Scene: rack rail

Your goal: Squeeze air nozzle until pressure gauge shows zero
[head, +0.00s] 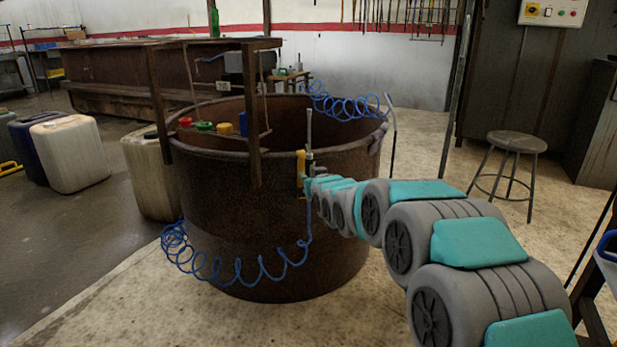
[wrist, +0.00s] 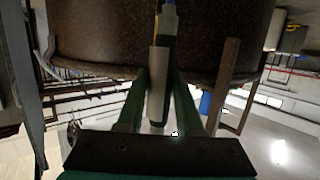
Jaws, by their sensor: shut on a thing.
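The air nozzle (head: 309,130) is a thin grey upright piece at the front right wall of the big rusty tub, with a yellow part (head: 300,164) beside it. A coiled blue hose (head: 240,270) hangs below it. My gripper (head: 309,184) is at the nozzle, its fingers mostly hidden by my arm. In the wrist view, two green fingers of my gripper (wrist: 159,100) stand on either side of the nozzle's grey cylinder (wrist: 159,85), shut on it. Blue and yellow parts show above it there. I cannot make out a pressure gauge in either view.
The rusty tub (head: 270,240) stands close behind the nozzle. A wooden frame (head: 253,120) rises at its rim, and a second blue coil (head: 350,108) hangs at its back. Plastic cans (head: 72,153) stand left. A stool (head: 516,143) stands right, with clear floor between.

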